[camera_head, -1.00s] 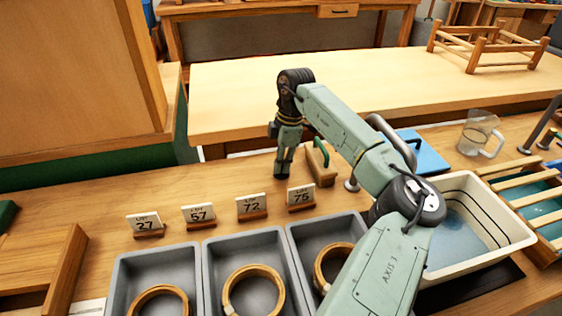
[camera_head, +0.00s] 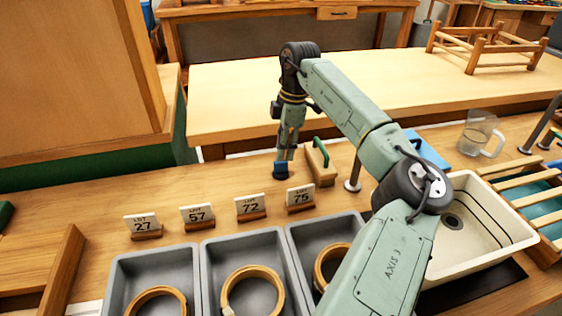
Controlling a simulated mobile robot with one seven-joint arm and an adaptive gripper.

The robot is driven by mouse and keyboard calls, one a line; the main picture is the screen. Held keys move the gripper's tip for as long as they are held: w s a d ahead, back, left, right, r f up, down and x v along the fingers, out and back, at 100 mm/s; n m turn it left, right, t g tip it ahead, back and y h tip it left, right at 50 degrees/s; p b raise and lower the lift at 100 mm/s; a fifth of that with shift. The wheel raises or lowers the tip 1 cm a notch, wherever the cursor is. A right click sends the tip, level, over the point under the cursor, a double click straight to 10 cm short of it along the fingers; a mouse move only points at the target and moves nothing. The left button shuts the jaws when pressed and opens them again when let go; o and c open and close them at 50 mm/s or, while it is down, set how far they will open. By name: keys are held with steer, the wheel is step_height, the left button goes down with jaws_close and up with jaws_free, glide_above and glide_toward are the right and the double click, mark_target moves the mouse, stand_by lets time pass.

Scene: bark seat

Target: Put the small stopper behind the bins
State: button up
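A small dark blue piece, seemingly the stopper (camera_head: 281,170), sits on the wooden counter behind the lot cards, left of a wooden block with a green handle. My gripper (camera_head: 287,154) points down just above and slightly right of it. The fingers are small and seen from the side; their gap does not show clearly, and the tips seem apart from the blue piece. Three grey bins, left (camera_head: 155,264), middle (camera_head: 241,245) and right (camera_head: 318,230), stand in front, each with a wooden ring inside. My arm partly covers the right bin.
Several lot cards (camera_head: 250,206) stand between the bins and the stopper. The green-handled block (camera_head: 320,165) is close right of my gripper. A cream basin (camera_head: 497,208) with a drain hole, a blue board (camera_head: 430,152) and a clear jug (camera_head: 478,136) lie farther right.

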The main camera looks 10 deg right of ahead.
step_height(320, 180, up, 7)
steer(key=shift+d+f+b, duration=0.2)
steer(key=shift+d+b, duration=0.15)
steer(key=shift+d, duration=0.1)
steer(key=shift+s, duration=0.15)
